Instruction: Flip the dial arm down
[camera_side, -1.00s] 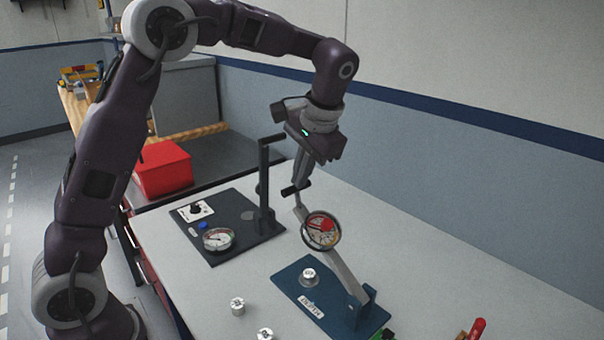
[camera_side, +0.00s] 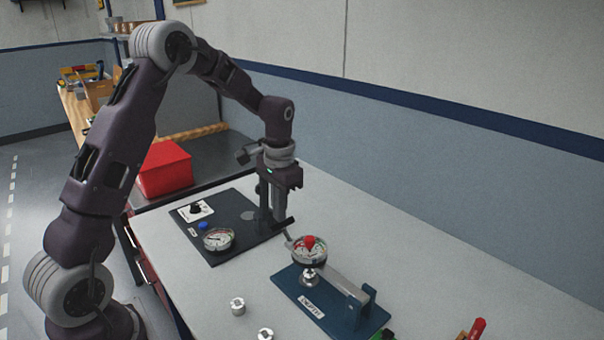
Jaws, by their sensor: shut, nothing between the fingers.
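The dial arm (camera_side: 343,284) is a grey bar hinged at the right end of a blue base (camera_side: 362,322). It carries a round dial (camera_side: 309,252) with a red centre near its free end. The arm lies low, close to level, with the dial just above or on the silver post (camera_side: 309,276) of the base; I cannot tell whether they touch. My gripper (camera_side: 284,224) is shut and empty, pointing down by the free tip of the arm, left of the dial. Whether it touches the tip is unclear.
A dark plate (camera_side: 218,252) with a gauge (camera_side: 218,239), a knob and a dark upright stands left of and behind my gripper. Silver cylinders (camera_side: 238,306) lie at the front. A red box (camera_side: 165,168) is farther back. The table's right side is mostly clear.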

